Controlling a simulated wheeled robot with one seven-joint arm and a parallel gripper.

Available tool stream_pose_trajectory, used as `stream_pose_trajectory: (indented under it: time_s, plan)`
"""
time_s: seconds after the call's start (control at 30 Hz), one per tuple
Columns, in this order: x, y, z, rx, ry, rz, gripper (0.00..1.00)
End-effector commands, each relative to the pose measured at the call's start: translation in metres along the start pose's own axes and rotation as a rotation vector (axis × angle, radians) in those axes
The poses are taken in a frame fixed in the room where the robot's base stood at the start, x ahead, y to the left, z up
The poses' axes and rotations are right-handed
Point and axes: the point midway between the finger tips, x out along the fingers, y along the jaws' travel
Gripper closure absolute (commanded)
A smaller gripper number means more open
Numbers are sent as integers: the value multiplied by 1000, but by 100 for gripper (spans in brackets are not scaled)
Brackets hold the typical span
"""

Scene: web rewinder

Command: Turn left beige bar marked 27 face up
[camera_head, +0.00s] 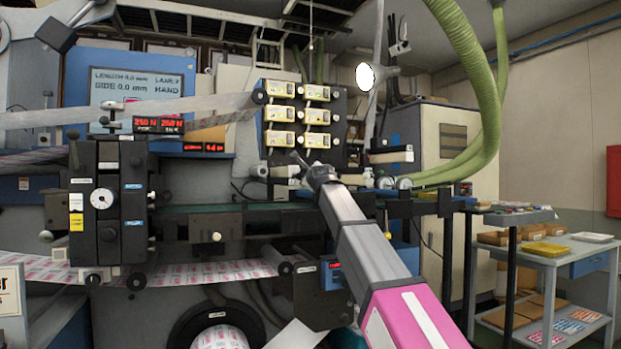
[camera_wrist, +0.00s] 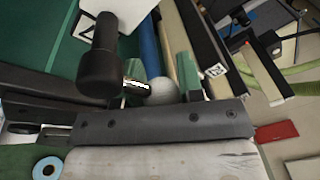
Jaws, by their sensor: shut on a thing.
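My gripper (camera_head: 320,174) is at the end of my outstretched arm, by the machine's dark rail in the head view. Small pale, rounded parts (camera_head: 282,172) lie just left of it. In the wrist view my gripper (camera_wrist: 155,95) is seen very close and is shut. A pale rounded piece (camera_wrist: 161,91) shows there, seemingly the end of the beige bar, partly hidden. A black cylinder (camera_wrist: 100,62) with a bright metal stub is beside it. I cannot read a 27 anywhere, and which side of the bar faces up is not clear.
A blue bar (camera_wrist: 149,45) and a long beige strip (camera_wrist: 182,40) run beside the green surface (camera_wrist: 50,40). A side table (camera_head: 555,255) is at right.

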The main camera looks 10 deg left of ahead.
Motion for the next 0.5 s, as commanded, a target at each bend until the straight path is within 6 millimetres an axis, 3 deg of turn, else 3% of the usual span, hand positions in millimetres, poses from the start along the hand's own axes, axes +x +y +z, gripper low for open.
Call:
stream_pose_trajectory:
  time_s: [0.4, 0.43, 0.5]
  plan:
    - [0, 0, 2, 16, -5, 1, 89]
    - [0, 0, 2, 16, -5, 1, 62]
    - [0, 0, 2, 15, -4, 1, 41]
